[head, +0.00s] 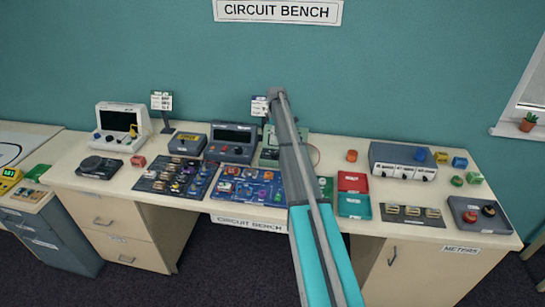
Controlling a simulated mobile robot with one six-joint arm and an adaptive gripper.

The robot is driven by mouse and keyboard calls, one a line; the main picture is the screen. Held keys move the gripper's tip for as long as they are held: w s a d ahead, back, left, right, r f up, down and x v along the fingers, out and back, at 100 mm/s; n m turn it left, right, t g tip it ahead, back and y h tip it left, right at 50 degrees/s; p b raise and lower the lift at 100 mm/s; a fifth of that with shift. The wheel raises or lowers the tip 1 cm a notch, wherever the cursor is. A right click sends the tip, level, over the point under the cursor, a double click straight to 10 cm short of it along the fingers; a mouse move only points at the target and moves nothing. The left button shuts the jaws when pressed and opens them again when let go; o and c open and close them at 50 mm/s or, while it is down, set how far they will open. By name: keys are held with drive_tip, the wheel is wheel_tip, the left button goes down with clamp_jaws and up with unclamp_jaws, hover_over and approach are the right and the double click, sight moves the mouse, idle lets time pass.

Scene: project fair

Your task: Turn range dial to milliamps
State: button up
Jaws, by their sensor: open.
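The range dial cannot be made out for certain at this size. A dark grey instrument (232,141) with a display stands at the back middle of the bench. A pale green instrument (268,158) beside it is partly hidden behind my arm. A yellow handheld device (9,178) with a lit green display lies at the far left. No dial setting is readable. My arm reaches up across the middle, and my gripper does not show.
A window sill with a plant (528,122) is at right.

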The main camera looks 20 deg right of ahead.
sight(274, 152)
drive_tip(key=shift+s+a+f+b, duration=0.1)
drive_tip(key=shift+f+b, duration=2.2)
drive_tip(key=shift+f, duration=0.2)
drive_tip(key=shift+s+a+f+b, duration=0.1)
drive_tip(key=shift+f+b, duration=2.2)
drive_tip(key=shift+f, duration=0.15)
drive_tip(key=shift+c, duration=0.3)
drive_tip(key=c, duration=1.1)
drive_tip(key=shift+a, duration=0.3)
drive_tip(key=shift+d, duration=0.25)
